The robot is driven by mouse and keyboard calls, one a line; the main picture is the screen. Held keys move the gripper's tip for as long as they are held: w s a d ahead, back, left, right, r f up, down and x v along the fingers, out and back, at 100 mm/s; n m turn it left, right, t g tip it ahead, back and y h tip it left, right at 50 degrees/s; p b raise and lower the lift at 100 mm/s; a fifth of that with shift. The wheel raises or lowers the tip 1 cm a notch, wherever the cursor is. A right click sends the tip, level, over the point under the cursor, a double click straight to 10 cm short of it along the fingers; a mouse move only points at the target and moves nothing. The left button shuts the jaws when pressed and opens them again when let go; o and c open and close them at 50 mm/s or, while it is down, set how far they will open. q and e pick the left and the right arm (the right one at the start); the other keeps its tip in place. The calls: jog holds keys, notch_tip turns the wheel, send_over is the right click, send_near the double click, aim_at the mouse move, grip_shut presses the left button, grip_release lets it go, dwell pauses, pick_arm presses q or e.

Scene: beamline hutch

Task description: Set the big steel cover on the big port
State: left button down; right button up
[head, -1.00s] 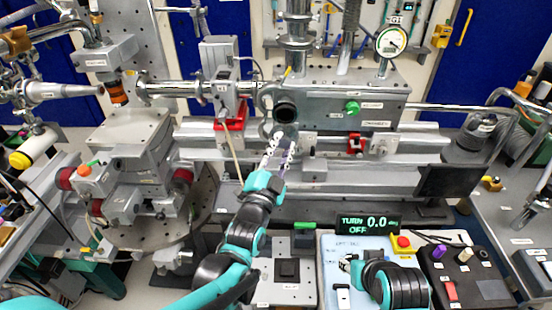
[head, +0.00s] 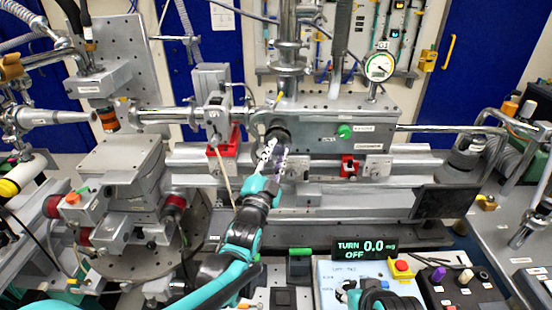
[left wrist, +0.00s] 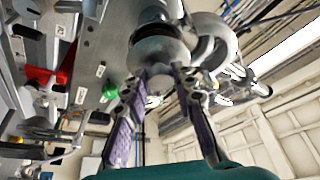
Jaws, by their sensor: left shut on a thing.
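The big steel cover (left wrist: 158,52) shows as a round grey metal disc at the fingertips in the left wrist view. My left gripper (left wrist: 160,78) is shut on it, with one purple-padded finger on each side. In the head view my left gripper (head: 271,160) is just below the dark round end of the big port (head: 277,133) on the front of the steel chamber. The cover and fingers hide part of the port, and I cannot tell whether cover and port touch. My right gripper (head: 350,290) is at the bottom edge, mostly cut off; its fingers are unclear.
The chamber (head: 318,128) carries a green knob (head: 344,131) and a dial gauge (head: 380,67). A red clamp block (head: 224,140) is left of the port. A display (head: 364,247) reading 0.0 and OFF stands below. Steel rails run under the chamber.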

pick_arm(q)
jog(key=shift+w, duration=0.6)
dwell(0.7)
jog(key=c, duration=1.2)
grip_release()
jog(key=shift+o, duration=0.2)
jog(key=v, duration=1.2)
jog(key=s+a+f+n+g+y, duration=0.35)
jog(key=a+f+n+g, duration=0.25)
jog(key=a+f, duration=0.2)
jog(key=s+a+f+n+g+y, duration=0.1)
jog(key=s+a+f+n+g, duration=0.2)
jog(key=s, duration=0.4)
jog(key=s+a+f+n+g+y, duration=0.1)
jog(key=s+a+f+n+g, duration=0.2)
jog(key=s+f, duration=0.3)
jog(key=shift+s+n+g, duration=0.4)
jog(key=shift+s+g, duration=0.3)
jog(key=shift+s, duration=0.25)
